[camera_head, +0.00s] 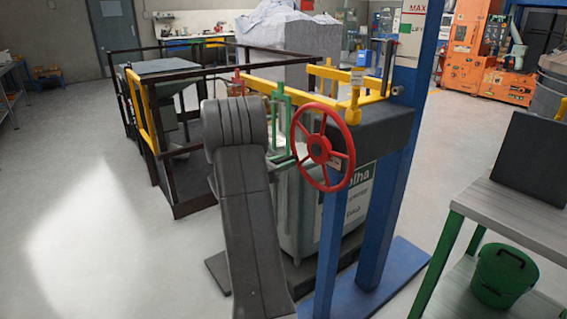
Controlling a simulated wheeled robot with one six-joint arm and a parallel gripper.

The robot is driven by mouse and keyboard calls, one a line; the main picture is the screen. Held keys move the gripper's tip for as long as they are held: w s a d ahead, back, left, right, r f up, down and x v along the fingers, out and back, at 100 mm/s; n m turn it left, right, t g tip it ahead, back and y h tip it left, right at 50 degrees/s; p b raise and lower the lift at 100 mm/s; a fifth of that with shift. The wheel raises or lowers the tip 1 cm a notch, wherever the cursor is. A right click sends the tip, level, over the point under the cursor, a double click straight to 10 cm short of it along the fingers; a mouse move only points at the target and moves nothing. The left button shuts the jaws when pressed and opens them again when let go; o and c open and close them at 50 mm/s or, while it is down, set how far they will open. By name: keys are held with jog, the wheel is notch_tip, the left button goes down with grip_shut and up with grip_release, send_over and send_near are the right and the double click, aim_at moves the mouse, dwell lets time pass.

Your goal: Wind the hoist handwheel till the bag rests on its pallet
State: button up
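The red spoked handwheel (317,150) is mounted on the dark block at the blue hoist post (386,200), right of centre. A grey-green bag (298,205) with a white printed panel hangs or stands behind the wheel and post. The dark pallet (217,271) shows low, around the bag's foot. I cannot tell whether the bag touches it. My grey arm link rises in front, left of the wheel, and covers part of the bag and pallet. My gripper does not show; it may be hidden behind the arm link.
Yellow hoist bars (345,78) and green uprights (281,125) stand close beside the wheel. A dark railed frame (183,180) is behind left. A green-legged bench (515,212) with a green bucket (503,275) is at right. The left floor is clear.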

aim_at(321, 107)
grip_shut()
jog(key=r+m+b, duration=0.4)
jog(key=r+m, duration=0.1)
jog(key=s+d+r+m+b, duration=0.1)
jog(key=r+m+b, duration=0.4)
jog(key=r+m, duration=0.1)
jog(key=s+r+m+b, duration=0.1)
jog(key=r+m+b, duration=0.3)
jog(key=r+m, duration=0.1)
jog(key=shift+d+r+m, duration=0.15)
jog(key=shift+r+m, duration=0.05)
jog(key=shift+m, duration=0.3)
jog(key=shift+s+d+r+m+b, duration=0.55)
jog(key=shift+s+d+m+b, duration=0.3)
jog(key=shift+s, duration=0.25)
jog(key=shift+s+d+r+m+b, duration=0.55)
jog(key=shift+s+d+m+b, duration=0.25)
jog(key=shift+s+b, duration=0.25)
jog(key=shift+s+d+r+m+b, duration=0.55)
jog(key=shift+s+d+m+b, duration=0.3)
jog(key=shift+s, duration=0.25)
